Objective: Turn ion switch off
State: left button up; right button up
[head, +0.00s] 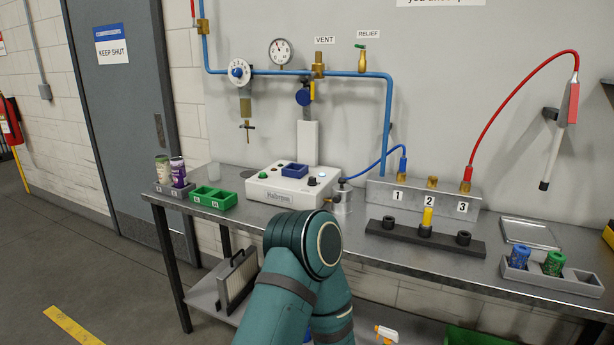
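The white control box (283,199) stands on the metal bench and carries a name plate on its front. On its top are a green button (263,175), a dark blue square tray (295,170), a black knob (312,181) and a small lit blue-white light (322,174). I cannot read which control is the ion switch, or its position. A teal arm of mine rises from the bottom centre, its rounded joint just in front of the box and low against the bench edge. Neither of my grippers shows.
The metal bench (350,232) runs along the wall. A green tray (212,199) and a grey can holder (174,189) stand left of the box. A numbered manifold (421,193), a black rack (424,237) and a grey rack (553,276) with cans lie right. Blue pipework (388,120) hangs above.

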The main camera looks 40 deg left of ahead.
aim_at(312, 182)
jog(key=j, duration=2)
jog(key=i+z, duration=0.05)
